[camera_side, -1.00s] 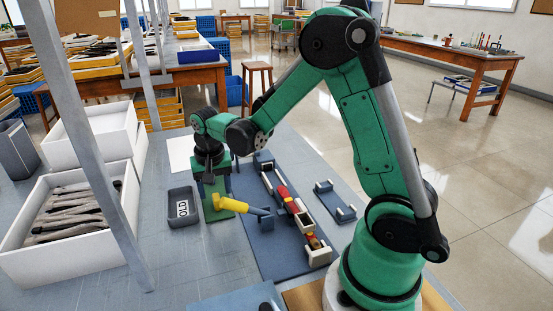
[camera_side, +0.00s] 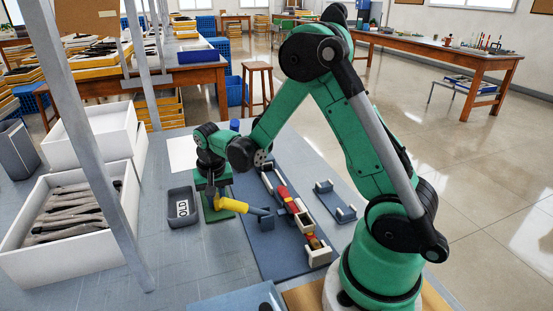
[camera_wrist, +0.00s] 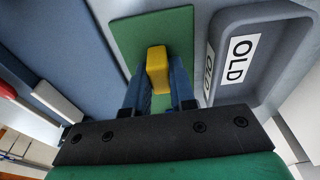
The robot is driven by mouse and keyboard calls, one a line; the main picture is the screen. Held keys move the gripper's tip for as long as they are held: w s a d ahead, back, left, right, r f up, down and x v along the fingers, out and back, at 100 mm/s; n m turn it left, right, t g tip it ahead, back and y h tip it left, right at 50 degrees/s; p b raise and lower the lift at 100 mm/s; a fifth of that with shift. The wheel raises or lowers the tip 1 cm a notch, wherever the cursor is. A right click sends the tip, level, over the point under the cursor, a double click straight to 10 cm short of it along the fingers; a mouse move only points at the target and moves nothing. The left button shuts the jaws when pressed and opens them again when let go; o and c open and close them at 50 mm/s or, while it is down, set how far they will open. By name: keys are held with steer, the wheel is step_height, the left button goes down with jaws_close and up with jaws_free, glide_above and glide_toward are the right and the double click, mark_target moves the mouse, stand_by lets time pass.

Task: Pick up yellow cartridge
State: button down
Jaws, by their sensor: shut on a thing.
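The yellow cartridge (camera_side: 230,205) lies over the green mat (camera_side: 211,214) in the side view, with a blue-grey end pointing right. In the wrist view one yellow end of it (camera_wrist: 157,67) shows between my two blue fingers, above the green mat (camera_wrist: 150,30). My gripper (camera_side: 211,197) is down at the cartridge's left end and shut on it. The wrist view shows the gripper (camera_wrist: 160,88) with a finger on each side of the yellow part. The rest of the cartridge is hidden in that view.
A grey tray marked OLD (camera_side: 182,208) stands just left of the mat, close to my gripper. To the right, a blue board (camera_side: 262,240) carries a fixture with a red part (camera_side: 286,196). White bins (camera_side: 70,215) stand at far left.

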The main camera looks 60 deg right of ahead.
step_height(320, 180, up, 20)
stand_by(0.6)
step_height(320, 180, down, 20)
steer(key=shift+r, duration=0.15)
stand_by(0.7)
steer(key=c, duration=1.1)
jaws_free()
steer(key=shift+f, duration=0.2)
steer(key=o, duration=0.4)
steer(key=shift+c, duration=0.2)
steer(key=shift+r, duration=0.1)
